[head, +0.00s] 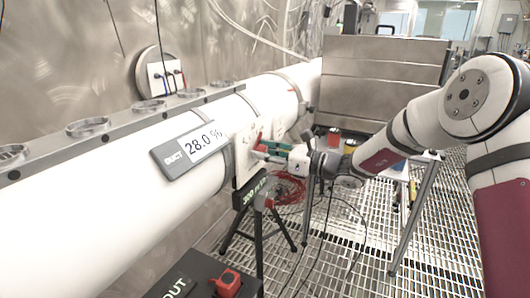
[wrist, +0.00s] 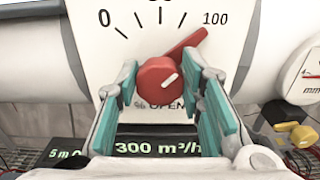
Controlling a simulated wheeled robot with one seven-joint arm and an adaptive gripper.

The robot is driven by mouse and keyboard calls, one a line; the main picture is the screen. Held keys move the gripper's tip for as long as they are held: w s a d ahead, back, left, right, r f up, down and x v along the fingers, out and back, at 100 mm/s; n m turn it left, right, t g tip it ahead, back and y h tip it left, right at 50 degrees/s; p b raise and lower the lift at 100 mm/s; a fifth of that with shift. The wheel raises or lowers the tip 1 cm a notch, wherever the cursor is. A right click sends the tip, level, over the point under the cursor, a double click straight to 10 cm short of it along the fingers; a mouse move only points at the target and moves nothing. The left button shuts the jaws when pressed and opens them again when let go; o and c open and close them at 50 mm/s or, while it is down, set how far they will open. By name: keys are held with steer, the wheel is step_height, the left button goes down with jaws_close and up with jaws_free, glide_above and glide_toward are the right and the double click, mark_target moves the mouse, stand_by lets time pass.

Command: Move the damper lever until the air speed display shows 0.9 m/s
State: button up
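The red damper lever (wrist: 160,80) is on a white dial plate (wrist: 110,35) marked 0 to 100 and "% OPEN". Its long arm points up and right, towards the 100 side. My gripper (wrist: 163,75) is open around the lever's round hub, one teal-padded finger on each side; I cannot tell whether either finger touches it. In the head view my gripper (head: 281,150) is at the plate on the white duct. A display (head: 195,146) on the duct reads 28.0 %. A black panel (wrist: 110,150) below the dial shows "300 m³/h", its left text partly hidden. No m/s reading is legible.
The white duct (head: 95,215) runs along the wall under a grey rail (head: 110,122).

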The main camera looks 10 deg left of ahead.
steer(key=shift+n, duration=0.3)
steer(key=n+b, duration=0.2)
steer(key=n, duration=0.2)
steer(key=shift+f+b, duration=0.15)
steer(key=shift+b, duration=0.25)
steer(key=n+b, duration=0.4)
steer(key=n, duration=0.1)
steer(key=shift+s, duration=0.15)
stand_by(0.3)
steer(key=o, duration=1.2)
steer(key=shift+c, duration=0.2)
steer(key=v, duration=1.2)
